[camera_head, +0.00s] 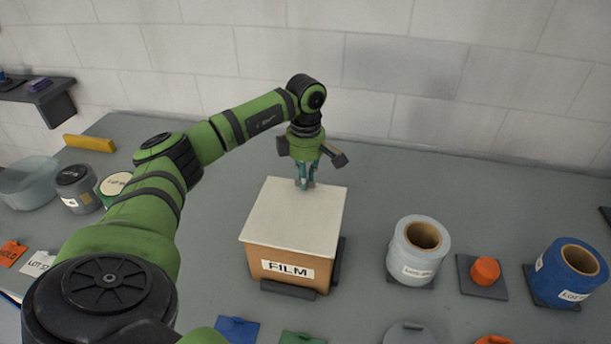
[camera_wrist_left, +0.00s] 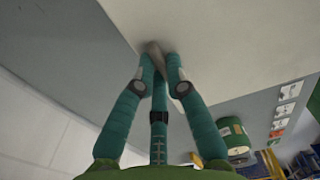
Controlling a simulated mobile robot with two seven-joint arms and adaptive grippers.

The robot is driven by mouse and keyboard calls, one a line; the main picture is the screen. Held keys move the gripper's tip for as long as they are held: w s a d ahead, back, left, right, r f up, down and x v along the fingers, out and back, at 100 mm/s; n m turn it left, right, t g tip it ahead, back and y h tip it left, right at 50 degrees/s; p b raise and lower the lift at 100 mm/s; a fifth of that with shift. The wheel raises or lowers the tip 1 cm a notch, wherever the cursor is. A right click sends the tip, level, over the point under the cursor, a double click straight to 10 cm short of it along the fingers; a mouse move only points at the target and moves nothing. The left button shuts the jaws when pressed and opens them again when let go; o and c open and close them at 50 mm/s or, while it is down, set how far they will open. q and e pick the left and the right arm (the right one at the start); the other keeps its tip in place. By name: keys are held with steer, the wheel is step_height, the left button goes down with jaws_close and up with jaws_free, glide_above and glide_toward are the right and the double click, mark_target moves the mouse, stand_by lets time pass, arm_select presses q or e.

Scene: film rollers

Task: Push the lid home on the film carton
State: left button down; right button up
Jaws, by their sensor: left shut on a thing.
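The film carton (camera_head: 262,268) is a brown box with a FILM label on its front, standing on a dark pad. Its flat cream lid (camera_head: 290,220) covers the top; whether a small gap is left under it, I cannot tell. My left gripper (camera_head: 305,185) points down at the lid's far edge. In the left wrist view, its teal fingers (camera_wrist_left: 160,58) are shut on a small grey-brown piece (camera_wrist_left: 153,48) at the lid (camera_wrist_left: 215,35); the piece is mostly hidden between the fingertips. My right gripper is not in view.
A pale film roll (camera_head: 405,258), an orange knob (camera_head: 485,270) on a dark pad and a blue roll (camera_head: 555,285) stand right of the carton. The table behind the carton is clear up to the wall.

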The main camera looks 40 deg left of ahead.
arm_select(q)
steer(key=shift+f+b, duration=0.3)
steer(key=shift+f, duration=0.2)
stand_by(1.2)
steer(key=c, duration=1.2)
jaws_free()
steer(key=o, duration=0.6)
steer(key=shift+c, duration=0.2)
steer(key=shift+r, duration=0.15)
steer(key=shift+r+p, duration=2.65)
steer(key=shift+r, duration=0.8)
